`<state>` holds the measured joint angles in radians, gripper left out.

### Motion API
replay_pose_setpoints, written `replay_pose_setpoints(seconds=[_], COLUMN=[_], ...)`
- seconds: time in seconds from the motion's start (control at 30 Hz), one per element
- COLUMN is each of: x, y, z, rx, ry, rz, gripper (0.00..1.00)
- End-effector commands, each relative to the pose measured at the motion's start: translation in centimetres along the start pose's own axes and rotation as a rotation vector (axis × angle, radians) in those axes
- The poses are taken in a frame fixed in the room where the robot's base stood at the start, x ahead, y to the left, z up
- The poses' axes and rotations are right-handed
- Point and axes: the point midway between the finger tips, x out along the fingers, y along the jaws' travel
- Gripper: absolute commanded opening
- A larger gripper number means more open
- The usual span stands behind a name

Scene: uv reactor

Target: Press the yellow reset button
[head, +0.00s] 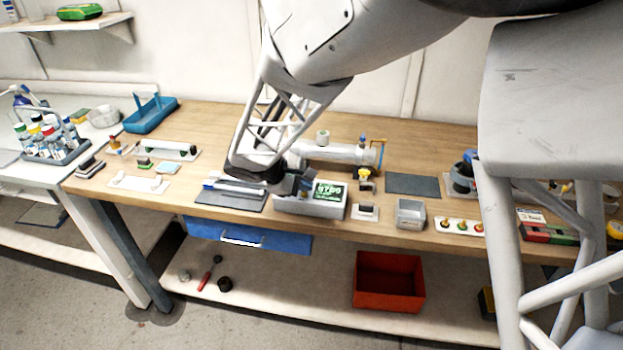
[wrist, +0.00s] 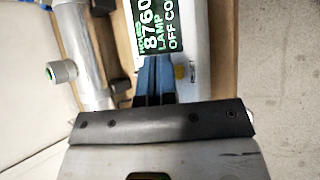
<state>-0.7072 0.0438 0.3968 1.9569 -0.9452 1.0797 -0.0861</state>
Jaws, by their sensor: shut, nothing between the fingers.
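The control box (head: 312,207) is a light grey case on the bench with a green-lit display (head: 329,191). In the wrist view the display (wrist: 157,25) reads hours, "8760", "LAMP OFF" and a cut-off word. A small yellow button (wrist: 181,72) shows on the box face, just right of my fingers. I cannot make out the button in the head view, where my gripper (head: 304,186) covers the box's left part. My gripper (wrist: 154,65) is shut and empty, its blue fingers over the box beside the button. I cannot tell whether the fingertips touch the box.
A metal cylinder (head: 335,154) lies behind the box. A dark mat (head: 230,198) with a light tool is to the left.

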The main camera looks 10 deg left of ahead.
Motion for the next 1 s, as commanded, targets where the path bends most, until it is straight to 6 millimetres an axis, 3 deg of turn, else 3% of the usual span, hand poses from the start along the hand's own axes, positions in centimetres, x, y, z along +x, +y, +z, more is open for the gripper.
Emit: replay_pose_setpoints(seconds=[1.0], x=[0.58], y=[-0.42], z=[-0.43], rx=[0.0], ry=[0.0], rz=[0.0], gripper=[0.0])
